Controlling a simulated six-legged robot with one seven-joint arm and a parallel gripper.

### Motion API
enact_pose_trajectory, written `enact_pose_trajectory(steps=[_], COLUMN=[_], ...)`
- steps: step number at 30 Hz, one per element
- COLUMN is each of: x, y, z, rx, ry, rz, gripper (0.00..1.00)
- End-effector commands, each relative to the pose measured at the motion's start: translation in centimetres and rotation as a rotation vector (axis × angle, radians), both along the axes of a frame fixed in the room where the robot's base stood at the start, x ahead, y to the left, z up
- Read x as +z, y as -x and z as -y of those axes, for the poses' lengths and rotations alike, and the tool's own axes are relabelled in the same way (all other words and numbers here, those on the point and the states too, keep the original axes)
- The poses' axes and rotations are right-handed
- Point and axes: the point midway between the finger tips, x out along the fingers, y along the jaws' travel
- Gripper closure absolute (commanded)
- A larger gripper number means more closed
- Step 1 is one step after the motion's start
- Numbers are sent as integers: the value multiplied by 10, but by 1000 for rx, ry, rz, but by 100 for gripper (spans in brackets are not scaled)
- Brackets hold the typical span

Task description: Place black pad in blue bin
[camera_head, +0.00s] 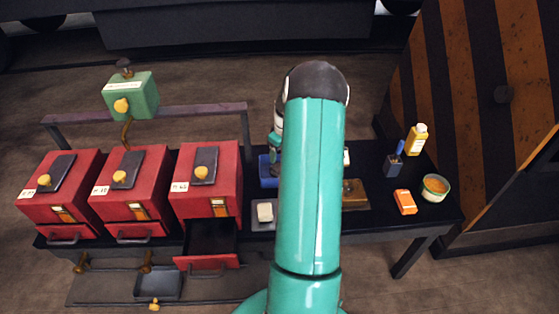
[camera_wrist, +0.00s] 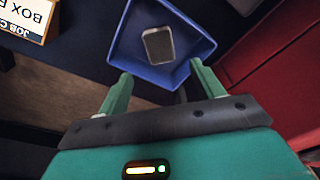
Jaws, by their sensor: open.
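The blue bin (camera_wrist: 124,45) is at the top middle of the wrist view. In the head view only a left part of the blue bin (camera_head: 265,172) shows beside my arm. In the head view my arm hides the gripper.
Red boxes (camera_head: 205,190) stand at the left, one with an open drawer (camera_head: 210,240). A cream block (camera_head: 265,211) sits left of my arm. A yellow bottle (camera_head: 416,139), orange box (camera_head: 405,201) and round tub (camera_head: 435,187) stand at the right.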

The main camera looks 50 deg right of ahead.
Motion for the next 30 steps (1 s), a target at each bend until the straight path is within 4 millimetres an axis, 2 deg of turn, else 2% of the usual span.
enact_pose_trajectory(steps=[3, 11, 14, 16, 20, 24, 30], x=[14, 19, 31, 48, 97, 152, 216], y=[2, 2, -5, -14, -35, -48, -46], z=[0, -1, -9, -24, -71, -134, -225], rx=[0, 1, 7, 16, 33, 44, 54], ry=[0, 0, 9, 20, 55, 90, 126], rz=[1, 0, 2, 4, 14, 36, 84], gripper=[33, 33, 33, 33, 33, 33, 33])
